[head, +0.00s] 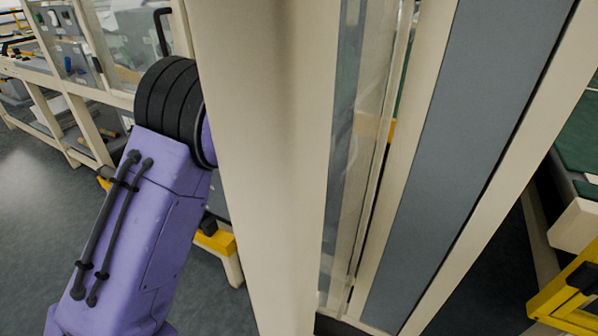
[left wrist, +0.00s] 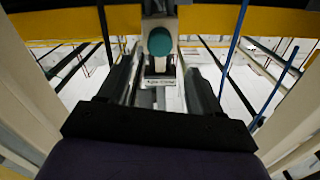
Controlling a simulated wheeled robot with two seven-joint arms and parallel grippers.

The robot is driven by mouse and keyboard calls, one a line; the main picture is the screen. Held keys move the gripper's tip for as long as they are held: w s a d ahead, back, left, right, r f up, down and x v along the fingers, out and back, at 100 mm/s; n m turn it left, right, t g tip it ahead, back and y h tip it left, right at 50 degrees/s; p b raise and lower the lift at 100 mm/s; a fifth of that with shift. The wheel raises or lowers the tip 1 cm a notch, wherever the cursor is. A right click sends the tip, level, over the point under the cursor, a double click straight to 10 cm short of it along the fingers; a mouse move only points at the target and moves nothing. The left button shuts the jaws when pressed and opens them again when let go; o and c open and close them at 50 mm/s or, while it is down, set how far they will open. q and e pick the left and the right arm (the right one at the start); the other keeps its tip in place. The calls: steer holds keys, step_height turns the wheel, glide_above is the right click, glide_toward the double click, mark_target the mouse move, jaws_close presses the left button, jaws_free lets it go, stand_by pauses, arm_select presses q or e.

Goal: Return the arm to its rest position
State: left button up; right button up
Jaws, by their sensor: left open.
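My left arm, purple with black rings at its joint, comes in at the left of the head view, and part of it is hidden behind a wide cream post (head: 265,150). The left gripper itself does not show in the head view. In the left wrist view my left gripper (left wrist: 160,80) points away from the camera, its two dark fingers spread apart. I see nothing held between them. Beyond the fingers is a teal round part (left wrist: 160,41) on a grey mount. My right gripper is in neither view. No wadding roll can be clearly made out.
A yellow beam (left wrist: 60,22) crosses the top of the left wrist view. Cream shelving (head: 90,90) stands at the back left. Open floor (head: 40,200) shows at left.

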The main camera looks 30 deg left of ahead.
arm_select(q)
steer(key=s, duration=0.2)
steer(key=shift+s+d, duration=0.1)
steer(key=shift+s, duration=0.25)
steer(key=s+f+n+g+y, duration=0.1)
steer(key=s+f+n+g, duration=0.3)
steer(key=s+f, duration=0.45)
steer(key=s+f+n+g+y, duration=0.25)
steer(key=s+f+g, duration=0.2)
steer(key=f, duration=0.65)
steer(key=s+f+g, duration=0.2)
steer(key=s+f, duration=0.2)
steer(key=s, duration=0.3)
steer(key=s+d+f+n+g+p, duration=0.1)
steer(key=s+f, duration=0.3)
steer(key=s, duration=0.4)
steer(key=s+d+f+n+g+h+p, duration=0.1)
steer(key=s+f+g, duration=0.2)
steer(key=s, duration=0.4)
steer(key=shift+s+f, duration=0.15)
steer(key=shift+f, duration=0.5)
